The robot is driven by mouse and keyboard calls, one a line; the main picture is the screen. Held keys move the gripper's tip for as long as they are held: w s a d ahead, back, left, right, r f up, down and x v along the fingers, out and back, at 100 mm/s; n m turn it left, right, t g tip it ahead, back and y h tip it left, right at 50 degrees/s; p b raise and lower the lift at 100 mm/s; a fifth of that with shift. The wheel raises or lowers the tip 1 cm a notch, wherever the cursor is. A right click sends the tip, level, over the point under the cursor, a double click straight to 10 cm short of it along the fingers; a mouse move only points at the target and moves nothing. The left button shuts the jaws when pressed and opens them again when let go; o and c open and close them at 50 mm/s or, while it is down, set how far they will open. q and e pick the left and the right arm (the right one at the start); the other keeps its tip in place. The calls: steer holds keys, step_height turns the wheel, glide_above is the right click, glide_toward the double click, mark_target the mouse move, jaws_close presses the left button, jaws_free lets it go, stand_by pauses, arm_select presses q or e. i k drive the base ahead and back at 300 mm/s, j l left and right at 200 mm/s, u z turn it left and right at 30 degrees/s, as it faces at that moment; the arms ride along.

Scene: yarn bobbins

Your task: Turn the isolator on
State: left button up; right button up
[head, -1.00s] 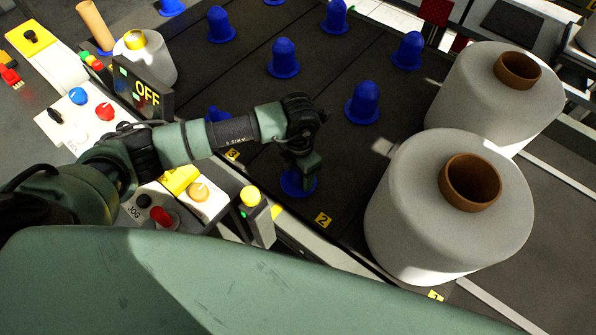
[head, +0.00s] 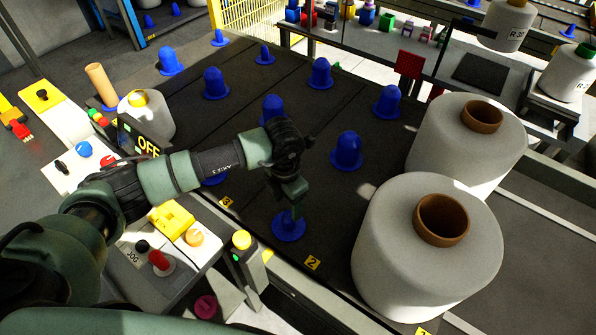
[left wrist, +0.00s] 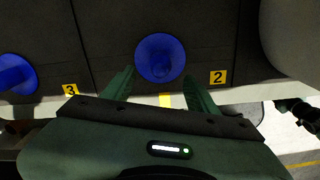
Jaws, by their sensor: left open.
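No label naming the isolator is readable. At the left, a yellow plate with a dark knob (head: 42,96) sits on a pale panel, and a red part (head: 20,130) lies beside it; I cannot tell which is the isolator. A dark display reading OFF (head: 148,146) stands behind my left forearm, partly covered. My left gripper (head: 291,192) points down over the blue peg (head: 288,227) near label 2. In the left wrist view its two fingers (left wrist: 160,88) are apart and empty, with the blue peg (left wrist: 160,58) beyond them. My right gripper is not in view.
A white control panel (head: 66,168) with blue and red knobs lies left of my forearm. Two large white bobbins (head: 420,275) (head: 466,148) stand at the right. Several blue pegs cover the dark board.

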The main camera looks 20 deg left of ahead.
mark_target(106, 160)
steer(key=k+l, duration=0.25)
steer(key=k, duration=0.2)
steer(key=k+l, duration=0.25)
steer(key=k, duration=0.25)
